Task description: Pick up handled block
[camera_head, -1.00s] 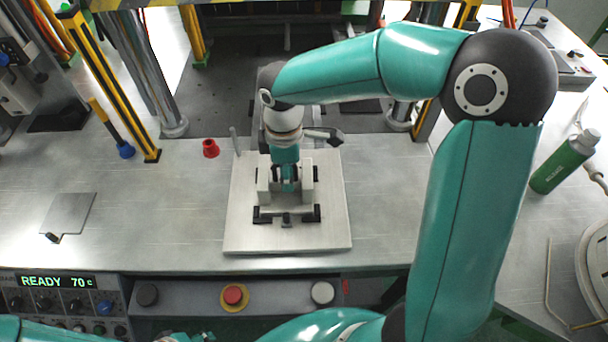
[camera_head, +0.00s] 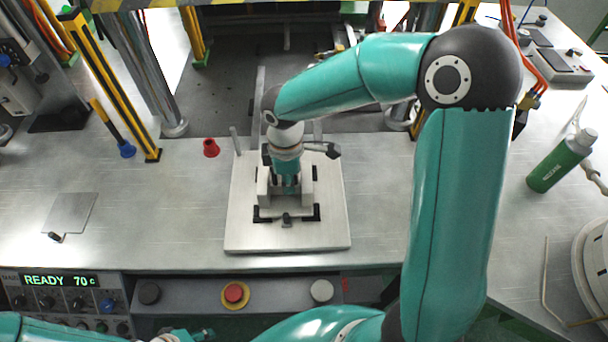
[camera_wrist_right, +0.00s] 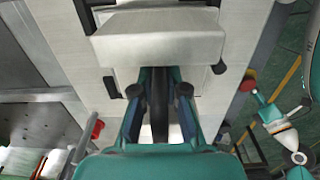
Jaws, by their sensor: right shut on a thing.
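The handled block (camera_head: 307,186) is pale grey metal and sits on the square plate (camera_head: 240,225) at the middle of the bench. My right gripper (camera_head: 286,188) reaches down between the block's upright sides and is shut on it. In the right wrist view the pale block (camera_wrist_right: 160,45) lies ahead of my right gripper (camera_wrist_right: 159,92), whose teal fingers stand either side of a dark bar. The exact contact is partly hidden by the wrist. What may be my left gripper (camera_head: 190,336) shows only in part at the bottom edge, its fingers unclear.
A red cap (camera_head: 211,148) and an upright pin (camera_head: 235,140) stand left of my right wrist. Yellow-black posts (camera_head: 110,85) rise at the back left. A small flat plate (camera_head: 70,213) lies at the left, with clear bench between.

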